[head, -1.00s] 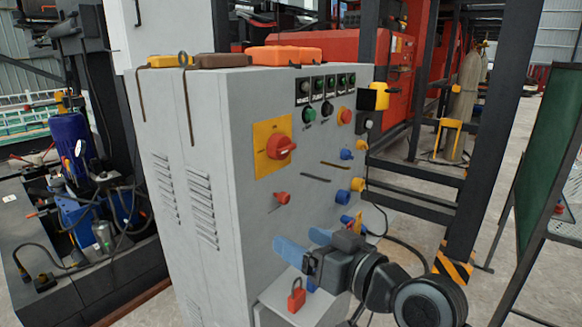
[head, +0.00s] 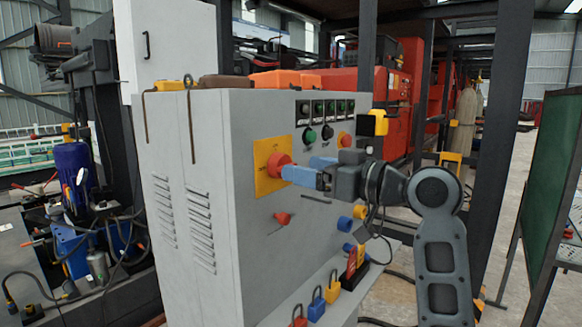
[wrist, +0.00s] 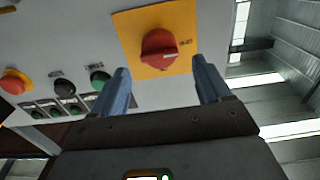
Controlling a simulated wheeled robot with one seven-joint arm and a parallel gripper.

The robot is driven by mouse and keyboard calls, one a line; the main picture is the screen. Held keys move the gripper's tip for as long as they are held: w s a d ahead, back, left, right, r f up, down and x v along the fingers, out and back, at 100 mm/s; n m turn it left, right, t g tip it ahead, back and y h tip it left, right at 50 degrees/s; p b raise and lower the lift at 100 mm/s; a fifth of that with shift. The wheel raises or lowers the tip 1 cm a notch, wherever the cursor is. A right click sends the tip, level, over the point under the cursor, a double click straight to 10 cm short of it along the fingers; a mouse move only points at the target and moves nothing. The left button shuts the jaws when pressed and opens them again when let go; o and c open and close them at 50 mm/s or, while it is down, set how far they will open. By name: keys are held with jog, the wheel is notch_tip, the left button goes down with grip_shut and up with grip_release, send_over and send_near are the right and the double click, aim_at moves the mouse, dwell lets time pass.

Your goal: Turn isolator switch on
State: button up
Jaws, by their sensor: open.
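The isolator switch is a red rotary knob (head: 278,164) on a yellow plate (head: 264,182) on the front of the grey cabinet. In the wrist view the knob (wrist: 159,47) shows near the top middle, with a white mark on its right side. My gripper (head: 296,169) is at the knob's height, its blue fingers pointing at it. In the wrist view my gripper (wrist: 160,82) is open, with the knob ahead of the gap between the fingers. I cannot tell from the head view whether a finger touches the knob.
A smaller red knob (head: 283,218) sits below the plate. Push buttons (head: 326,132) and a red mushroom button (wrist: 15,80) are nearby. Coloured padlocks (head: 316,307) hang along the cabinet's lower front. Orange boxes (head: 286,80) lie on the cabinet top.

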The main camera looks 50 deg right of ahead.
jog(key=w, duration=0.4)
jog(key=shift+w+a, duration=0.1)
jog(key=shift+w, duration=0.2)
jog(key=shift+r, duration=0.1)
jog(key=c, duration=1)
